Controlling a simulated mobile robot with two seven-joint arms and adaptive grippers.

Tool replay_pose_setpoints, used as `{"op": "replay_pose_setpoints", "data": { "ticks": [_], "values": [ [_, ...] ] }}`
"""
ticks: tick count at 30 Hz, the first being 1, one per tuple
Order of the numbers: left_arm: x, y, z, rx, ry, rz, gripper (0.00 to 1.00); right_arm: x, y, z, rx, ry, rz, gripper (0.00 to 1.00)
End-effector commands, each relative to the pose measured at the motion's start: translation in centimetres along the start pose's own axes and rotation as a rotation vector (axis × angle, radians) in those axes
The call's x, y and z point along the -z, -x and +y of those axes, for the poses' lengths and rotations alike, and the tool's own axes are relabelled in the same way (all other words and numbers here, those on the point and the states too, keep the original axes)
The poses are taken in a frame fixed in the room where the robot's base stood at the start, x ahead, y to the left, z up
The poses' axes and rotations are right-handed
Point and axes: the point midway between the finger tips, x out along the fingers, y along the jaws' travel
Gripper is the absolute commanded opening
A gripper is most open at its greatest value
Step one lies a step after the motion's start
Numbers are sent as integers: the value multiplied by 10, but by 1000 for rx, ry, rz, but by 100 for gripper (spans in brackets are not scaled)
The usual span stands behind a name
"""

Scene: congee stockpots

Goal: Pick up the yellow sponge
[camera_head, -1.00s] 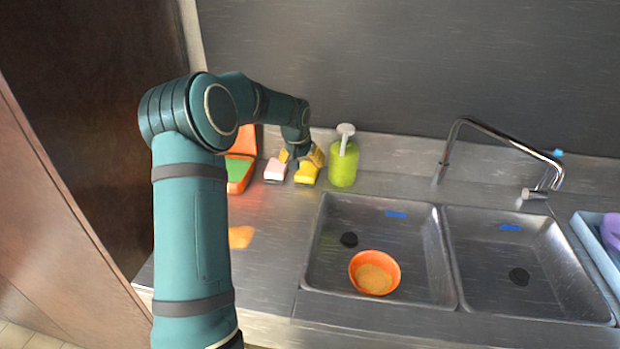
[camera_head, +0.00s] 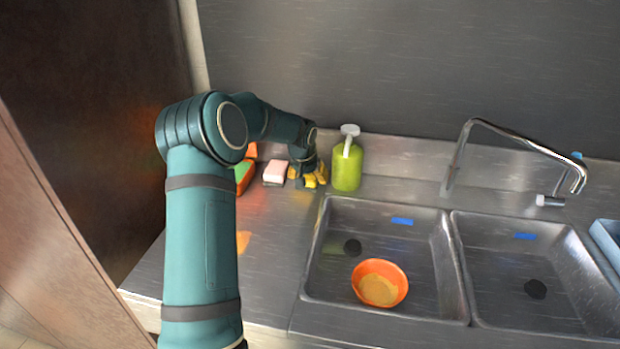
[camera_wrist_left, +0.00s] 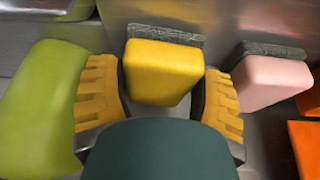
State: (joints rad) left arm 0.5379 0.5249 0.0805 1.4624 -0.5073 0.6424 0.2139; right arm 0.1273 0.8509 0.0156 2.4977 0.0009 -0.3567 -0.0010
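The yellow sponge (camera_wrist_left: 162,72) stands upright in the left wrist view, with a dark grey scouring layer along its far side. My left gripper (camera_wrist_left: 160,100) is open, with one yellow-padded finger on each side of the sponge and its sides very close to the pads. I cannot tell whether the pads touch it. In the head view my left gripper (camera_head: 309,180) is low over the back of the counter, and it hides most or all of the sponge. My right gripper is not in view.
A pink sponge (camera_head: 275,172) stands just left of the gripper, with an orange and green item (camera_head: 243,175) beyond it. A green soap bottle (camera_head: 346,168) stands close on the right. A sink with an orange bowl (camera_head: 380,283) and a faucet (camera_head: 515,145) lie further right.

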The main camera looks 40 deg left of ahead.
Motion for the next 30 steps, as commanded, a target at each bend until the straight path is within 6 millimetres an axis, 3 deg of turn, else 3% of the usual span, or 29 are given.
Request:
{"op": "replay_pose_setpoints", "data": {
  "ticks": [17, 23, 30],
  "values": [
    [4, 8, 0, 0, 0, 2, 43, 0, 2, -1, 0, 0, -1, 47],
    [18, 43, 0, 1, 0, 4, 43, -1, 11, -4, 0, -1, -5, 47],
    [43, 102, 0, 0, -1, 4, 43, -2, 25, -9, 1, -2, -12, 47]
  ]
}}
